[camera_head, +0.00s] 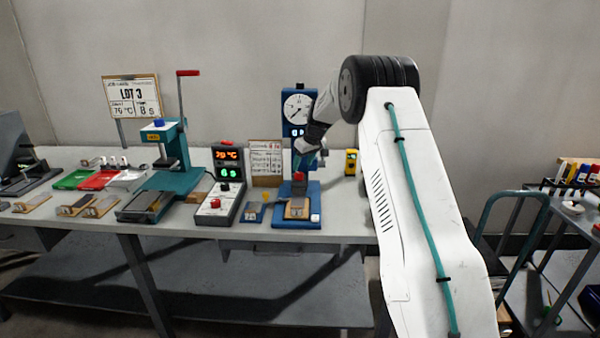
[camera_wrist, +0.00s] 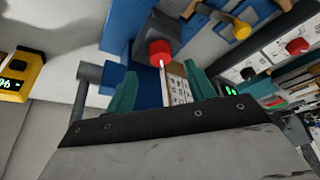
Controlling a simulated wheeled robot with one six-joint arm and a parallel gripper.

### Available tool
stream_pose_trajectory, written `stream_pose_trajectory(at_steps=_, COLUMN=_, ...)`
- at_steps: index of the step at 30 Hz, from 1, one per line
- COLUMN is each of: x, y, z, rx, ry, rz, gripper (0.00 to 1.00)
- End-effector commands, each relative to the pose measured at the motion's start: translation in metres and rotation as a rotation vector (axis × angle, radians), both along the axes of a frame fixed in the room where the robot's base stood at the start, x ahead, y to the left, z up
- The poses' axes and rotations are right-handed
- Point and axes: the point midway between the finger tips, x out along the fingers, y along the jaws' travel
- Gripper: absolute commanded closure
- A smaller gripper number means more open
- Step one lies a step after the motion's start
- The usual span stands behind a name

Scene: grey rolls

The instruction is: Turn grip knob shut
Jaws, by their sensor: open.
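The blue test stand (camera_head: 314,192) with a round dial gauge (camera_head: 297,108) stands on the bench. A red knob (camera_head: 300,177) sits low on it; the wrist view shows it as a red cap with a pale line (camera_wrist: 160,48) on a grey block. I take this as the grip knob. My gripper (camera_head: 304,160) is just above the knob in the head view. In the wrist view my gripper (camera_wrist: 160,70) has its teal fingers apart, with the knob just beyond the tips, roughly between them. Nothing is held. Whether a finger touches the knob is unclear.
A control box (camera_head: 215,205) with lit displays and a teal press (camera_head: 175,180) stand left of the stand. A yellow meter (camera_head: 351,162) is to the right. Red, green and white trays (camera_head: 98,180) lie further left. A cart (camera_head: 560,235) is at right.

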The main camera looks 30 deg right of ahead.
Motion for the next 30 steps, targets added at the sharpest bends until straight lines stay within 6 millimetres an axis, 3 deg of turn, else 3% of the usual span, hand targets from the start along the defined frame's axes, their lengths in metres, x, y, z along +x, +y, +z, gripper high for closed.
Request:
stream_pose_trajectory(at_steps=3, x=0.007, y=0.002, z=-0.021, rx=0.001, ry=0.003, rz=0.001, gripper=0.46)
stream_pose_trajectory(at_steps=9, x=0.016, y=0.004, z=-0.041, rx=0.000, ry=0.001, rz=0.000, gripper=0.46)
stream_pose_trajectory(at_steps=20, x=0.018, y=0.004, z=-0.046, rx=0.000, ry=0.001, rz=-0.001, gripper=0.46)
stream_pose_trajectory(at_steps=24, x=0.018, y=0.004, z=-0.046, rx=0.000, ry=0.001, rz=-0.001, gripper=0.85)
stream_pose_trajectory(at_steps=25, x=0.018, y=0.004, z=-0.046, rx=0.000, ry=0.001, rz=-0.001, gripper=0.91)
stream_pose_trajectory(at_steps=30, x=0.018, y=0.004, z=-0.046, rx=0.000, ry=0.001, rz=-0.003, gripper=0.91)
